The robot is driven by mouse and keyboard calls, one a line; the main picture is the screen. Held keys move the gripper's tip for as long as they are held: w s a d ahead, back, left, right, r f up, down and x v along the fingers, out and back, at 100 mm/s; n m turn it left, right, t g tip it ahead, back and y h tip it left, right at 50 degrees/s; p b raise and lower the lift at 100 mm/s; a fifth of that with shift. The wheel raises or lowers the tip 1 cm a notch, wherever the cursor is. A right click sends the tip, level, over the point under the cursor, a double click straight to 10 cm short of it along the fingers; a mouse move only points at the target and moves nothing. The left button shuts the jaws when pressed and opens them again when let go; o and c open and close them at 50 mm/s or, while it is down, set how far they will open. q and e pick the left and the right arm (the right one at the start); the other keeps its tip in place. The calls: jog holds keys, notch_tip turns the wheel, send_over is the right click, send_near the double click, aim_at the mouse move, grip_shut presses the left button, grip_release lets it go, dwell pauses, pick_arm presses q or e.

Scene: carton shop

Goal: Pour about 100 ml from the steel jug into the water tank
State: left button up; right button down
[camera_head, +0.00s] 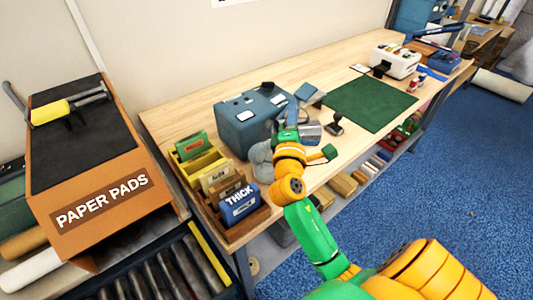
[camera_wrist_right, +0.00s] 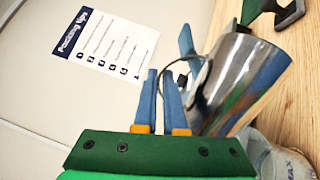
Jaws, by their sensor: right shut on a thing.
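The steel jug (camera_wrist_right: 245,85) is shiny and fills the right of the wrist view. My right gripper (camera_wrist_right: 165,100) is shut on its handle side, with its blue fingers beside the jug wall. In the head view the jug (camera_head: 310,132) shows small and partly hidden beside my right gripper (camera_head: 288,130), over the bench. A grey-blue surface with letters like MAX (camera_wrist_right: 292,160) sits beyond the jug; it may be the water tank. A blue-grey machine (camera_head: 240,128) stands just left of the gripper. The jug's tilt and any liquid are unclear. My left gripper is out of view.
A rack with a blue THICK block (camera_head: 240,205) stands at the bench's near left corner. A rounded grey thing (camera_head: 262,160) lies by the machine. A green mat (camera_head: 370,103) lies clear to the right. A paper pads box (camera_head: 95,200) stands left.

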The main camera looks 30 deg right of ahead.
aim_at(316, 121)
jog(key=d+m, duration=0.1)
jog(key=s+d+m+p, duration=0.1)
jog(key=d+m+g+p, duration=0.1)
jog(key=d, duration=0.1)
jog(key=shift+s+f, duration=0.3)
jog(key=shift+d+f+m, duration=0.25)
jog(key=shift+d+m, duration=0.05)
jog(key=shift+m, duration=0.1)
jog(key=shift+s+d+r+m+g+y+p, duration=0.2)
jog(key=shift+d+m+p, duration=0.15)
jog(key=shift+p, duration=0.25)
jog(key=shift+s+d+r+m+g+y+p, duration=0.1)
jog(key=shift+d+m+g+p, duration=0.2)
jog(key=shift+p, duration=0.3)
jog(key=shift+d+f+m, duration=0.1)
jog(key=shift+f+m, duration=0.25)
jog(key=shift+f, duration=0.3)
